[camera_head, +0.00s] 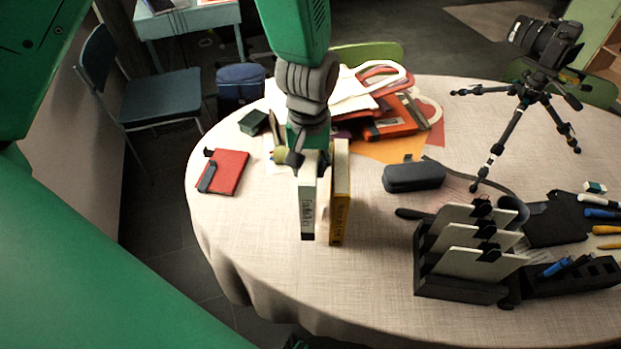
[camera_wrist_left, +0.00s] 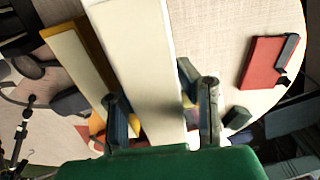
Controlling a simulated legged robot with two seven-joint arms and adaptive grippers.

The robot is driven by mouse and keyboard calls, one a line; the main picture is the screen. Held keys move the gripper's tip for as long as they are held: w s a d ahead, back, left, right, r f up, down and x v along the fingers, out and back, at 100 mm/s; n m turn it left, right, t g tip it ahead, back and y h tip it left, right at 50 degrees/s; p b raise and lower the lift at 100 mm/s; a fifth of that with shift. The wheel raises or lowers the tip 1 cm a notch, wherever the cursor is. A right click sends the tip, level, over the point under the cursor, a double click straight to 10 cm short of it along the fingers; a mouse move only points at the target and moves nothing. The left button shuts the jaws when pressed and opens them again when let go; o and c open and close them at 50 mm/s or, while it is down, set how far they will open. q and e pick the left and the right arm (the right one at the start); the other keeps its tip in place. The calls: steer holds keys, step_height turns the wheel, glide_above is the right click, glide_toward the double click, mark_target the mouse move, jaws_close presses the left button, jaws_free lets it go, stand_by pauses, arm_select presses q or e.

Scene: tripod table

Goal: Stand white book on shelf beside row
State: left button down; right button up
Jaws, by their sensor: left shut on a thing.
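The white book (camera_head: 308,208) stands upright on the round table, its lettered spine facing me. My left gripper (camera_head: 305,155) is shut on its upper part from above. In the wrist view, the white book (camera_wrist_left: 140,65) runs between the two fingers (camera_wrist_left: 160,115). A yellow book (camera_head: 340,205) stands upright just right of the white book, close to it with a narrow gap; it also shows in the wrist view (camera_wrist_left: 80,62). I cannot make out a shelf under the books. My right gripper is not in view.
A red notebook (camera_head: 230,172) lies to the left. A dark case (camera_head: 414,177) and a black organizer with white cards (camera_head: 460,290) are to the right. A camera tripod (camera_head: 520,110) stands behind. The cloth (camera_head: 260,250) left and front of the books is clear.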

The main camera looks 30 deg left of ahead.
arm_select(q)
steer(key=f, duration=0.4)
steer(key=shift+s+a, duration=0.1)
steer(key=shift+a, duration=0.2)
steer(key=c, duration=1.2)
jaws_free()
steer(key=shift+d, duration=0.25)
steer(key=shift+a, duration=0.15)
